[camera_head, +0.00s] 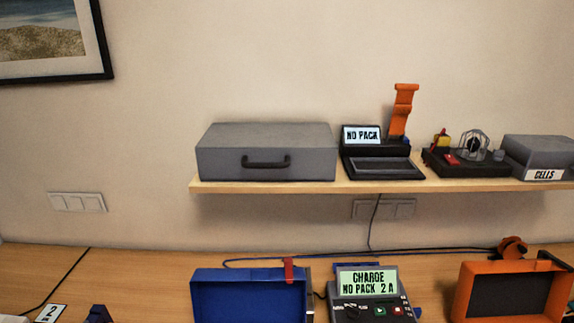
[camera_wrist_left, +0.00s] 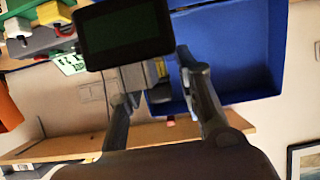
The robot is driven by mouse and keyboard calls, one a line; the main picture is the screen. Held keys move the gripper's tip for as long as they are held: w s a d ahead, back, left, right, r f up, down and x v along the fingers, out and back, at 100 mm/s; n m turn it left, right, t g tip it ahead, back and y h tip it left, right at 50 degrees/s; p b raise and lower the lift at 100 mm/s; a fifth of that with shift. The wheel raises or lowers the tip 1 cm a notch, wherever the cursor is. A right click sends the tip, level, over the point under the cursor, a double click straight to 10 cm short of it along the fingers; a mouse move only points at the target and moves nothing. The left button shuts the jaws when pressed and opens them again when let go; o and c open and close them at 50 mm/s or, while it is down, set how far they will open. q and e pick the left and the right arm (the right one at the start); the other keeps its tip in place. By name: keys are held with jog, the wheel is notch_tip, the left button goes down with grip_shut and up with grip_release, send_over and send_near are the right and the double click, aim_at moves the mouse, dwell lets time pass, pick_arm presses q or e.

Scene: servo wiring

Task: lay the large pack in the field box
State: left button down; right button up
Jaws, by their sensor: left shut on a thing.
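My left gripper (camera_wrist_left: 156,82) shows in the left wrist view with a finger on each side of a block with a dark face, which I take for the large pack (camera_wrist_left: 125,35). A grey and yellow part shows between the fingers. An orange open box (camera_head: 510,290) stands at the right. No label shows which is the field box. My right gripper is not in view.
A charger (camera_head: 370,300) reading "CHARGE NO PACK 2 A" stands between the boxes. Above, a shelf (camera_head: 290,187) bears a grey case (camera_head: 265,152), a "NO PACK" device (camera_head: 380,160) and a "CELLS" box (camera_head: 540,155). Cables run along the bench. A "2" card (camera_head: 50,313) lies left.

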pick_arm(q)
jog(key=a+r+n+g+y+b, duration=0.25)
jog(key=a+n+y+b, duration=0.35)
jog(key=a+b, duration=0.9)
jog(key=d+m+h+p, duration=0.2)
jog(key=d+p, duration=0.3)
jog(key=d+f+m+t+h+p, duration=0.1)
jog(key=d+m+h+p, duration=0.1)
jog(key=d+p, duration=0.3)
jog(key=d+f+m+t+h+p, duration=0.1)
jog(key=d+m+h+p, duration=0.1)
jog(key=d+p, duration=0.2)
jog(key=shift+w+d+t+p, duration=0.1)
jog(key=shift+d+t+p, duration=0.25)
jog(key=shift+p, duration=0.5)
jog(key=shift+d+f, duration=0.1)
jog(key=shift+d, duration=0.3)
jog(key=shift+d+f, duration=0.1)
jog(key=shift+f, duration=0.1)
notch_tip(320, 180, down, 10)
jog(key=b, duration=0.8)
jog(key=shift+r, duration=0.25)
